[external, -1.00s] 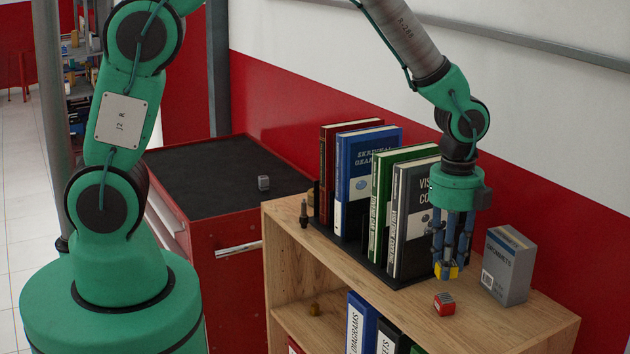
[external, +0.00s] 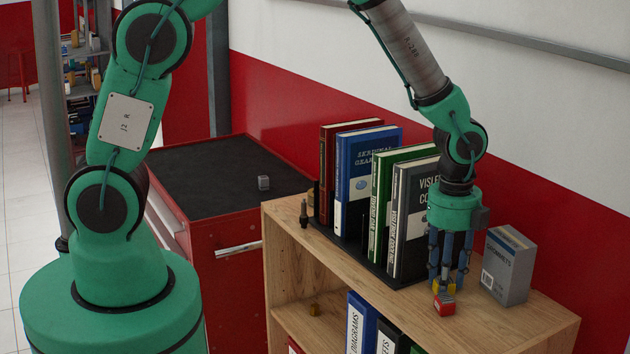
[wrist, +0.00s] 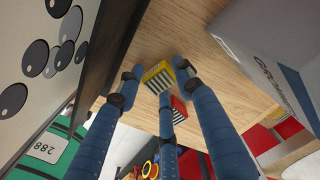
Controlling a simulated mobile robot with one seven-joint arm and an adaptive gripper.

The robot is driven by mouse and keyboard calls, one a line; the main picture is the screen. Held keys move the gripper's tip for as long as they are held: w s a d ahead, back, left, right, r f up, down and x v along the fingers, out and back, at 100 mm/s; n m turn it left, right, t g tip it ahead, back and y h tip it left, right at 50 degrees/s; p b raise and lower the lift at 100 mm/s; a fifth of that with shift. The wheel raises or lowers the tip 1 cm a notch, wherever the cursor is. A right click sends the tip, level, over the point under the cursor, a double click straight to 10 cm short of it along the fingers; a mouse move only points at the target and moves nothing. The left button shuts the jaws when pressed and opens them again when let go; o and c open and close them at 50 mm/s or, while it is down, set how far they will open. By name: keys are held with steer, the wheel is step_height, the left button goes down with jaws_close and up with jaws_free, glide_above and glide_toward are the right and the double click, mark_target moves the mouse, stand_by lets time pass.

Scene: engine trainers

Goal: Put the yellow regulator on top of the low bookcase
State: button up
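The yellow regulator (wrist: 157,77) is a small yellow block with a dark-and-light striped face. In the wrist view it sits between the fingertips of my gripper (wrist: 160,78), which are closed around it. In the external view my gripper (external: 448,281) points down low over the top of the low bookcase (external: 510,322), in front of the books.
The similar red block (external: 444,303) stands on the bookcase top close beside the regulator; it also shows in the wrist view (wrist: 179,109). A grey box (external: 508,266) stands to the right. Upright books (external: 410,218) in a black rack are behind left. The front right top is clear.

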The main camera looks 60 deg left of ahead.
steer(key=shift+r, duration=0.1)
step_height(320, 180, up, 12)
stand_by(0.9)
steer(key=shift+r, duration=0.1)
stand_by(0.6)
steer(key=a+r+n+t+h+b, duration=0.1)
steer(key=a+r+n+t+b, duration=0.1)
steer(key=a+r+n, duration=0.35)
steer(key=a+r+n+t+b, duration=0.2)
steer(key=r+n, duration=0.1)
steer(key=r, duration=0.5)
steer(key=s+a+f+n+b, duration=0.1)
steer(key=s+a+n+b, duration=0.2)
steer(key=s, duration=0.6)
steer(key=s+a+f+n+t+b, duration=0.1)
steer(key=s+a+n+b, duration=0.2)
steer(key=s, duration=0.6)
steer(key=s+a+f+n+y+b, duration=0.1)
steer(key=s+a+n+b, duration=0.3)
steer(key=s, duration=0.5)
steer(key=a+n, duration=0.2)
steer(key=n, duration=0.1)
steer(key=shift+s+a+f+t, duration=0.2)
steer(key=shift+f+t, duration=0.1)
steer(key=shift+f, duration=0.05)
